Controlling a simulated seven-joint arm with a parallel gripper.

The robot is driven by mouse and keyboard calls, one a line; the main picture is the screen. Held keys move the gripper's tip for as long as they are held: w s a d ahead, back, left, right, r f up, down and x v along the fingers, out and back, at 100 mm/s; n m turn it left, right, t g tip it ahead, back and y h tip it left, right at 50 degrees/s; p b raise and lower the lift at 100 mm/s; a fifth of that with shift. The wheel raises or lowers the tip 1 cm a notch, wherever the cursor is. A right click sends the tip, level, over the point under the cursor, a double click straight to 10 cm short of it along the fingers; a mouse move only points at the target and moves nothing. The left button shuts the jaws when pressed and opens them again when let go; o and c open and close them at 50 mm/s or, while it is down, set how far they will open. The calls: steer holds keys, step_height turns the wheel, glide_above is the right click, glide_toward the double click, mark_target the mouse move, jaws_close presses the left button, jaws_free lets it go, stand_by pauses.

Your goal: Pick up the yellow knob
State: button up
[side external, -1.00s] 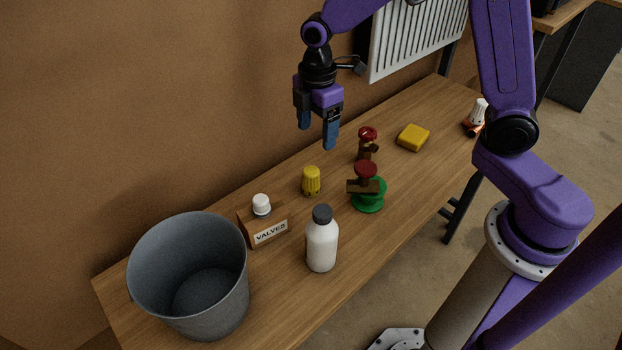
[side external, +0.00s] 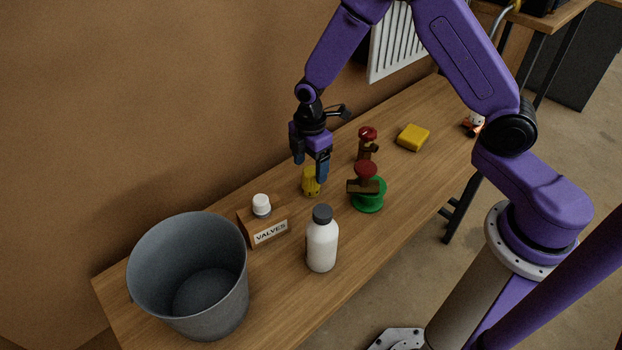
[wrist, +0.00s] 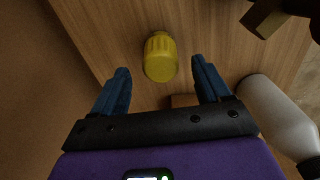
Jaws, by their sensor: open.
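The yellow knob (side external: 311,186) stands upright on the wooden bench, its upper part partly hidden behind my fingers in the side view. In the wrist view the yellow knob (wrist: 160,57) lies ahead of and between the two blue fingers, touching neither as far as I can see. My gripper (side external: 310,170) points down just above and around the knob's top. My gripper is open and empty, with the fingers wide apart in the wrist view (wrist: 160,80).
Right of the knob stand two red-topped valves (side external: 367,143) (side external: 365,178), the nearer by a green round piece (side external: 369,203). A white bottle (side external: 322,244), a wooden VALVES block (side external: 268,230) with a white knob (side external: 261,204), and a grey bucket (side external: 242,285) stand nearer. A yellow block (side external: 413,137) lies farther back.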

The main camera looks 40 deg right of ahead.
mark_target(311, 181)
steer(key=shift+d+f, duration=0.15)
steer(key=shift+f, duration=2.9)
steer(key=c, duration=1.2)
